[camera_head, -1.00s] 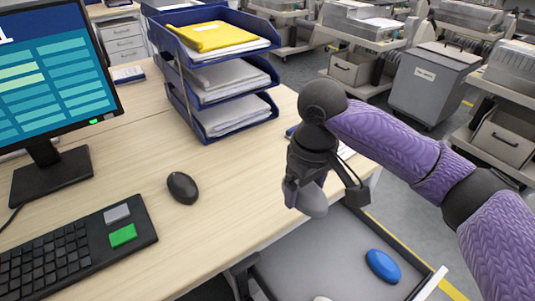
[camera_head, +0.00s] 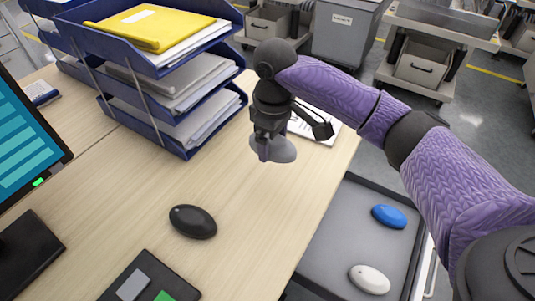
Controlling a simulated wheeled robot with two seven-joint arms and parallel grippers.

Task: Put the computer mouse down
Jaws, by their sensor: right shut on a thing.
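My right gripper (camera_head: 268,143) points downward and is shut on a grey computer mouse (camera_head: 282,150). The grey mouse appears over the right part of the wooden desk (camera_head: 240,210), in front of the paper trays. I cannot tell for sure whether it touches the desk. A black mouse (camera_head: 192,221) lies on the desk, lower left of the gripper. A blue mouse (camera_head: 389,216) and a white mouse (camera_head: 370,279) lie in the open drawer (camera_head: 342,225) on the right. My left gripper is not in view.
A blue stacked paper tray (camera_head: 175,140) stands behind and left of the gripper. White papers (camera_head: 318,125) lie by the desk's right edge. The desk between the black mouse and the right edge is clear.

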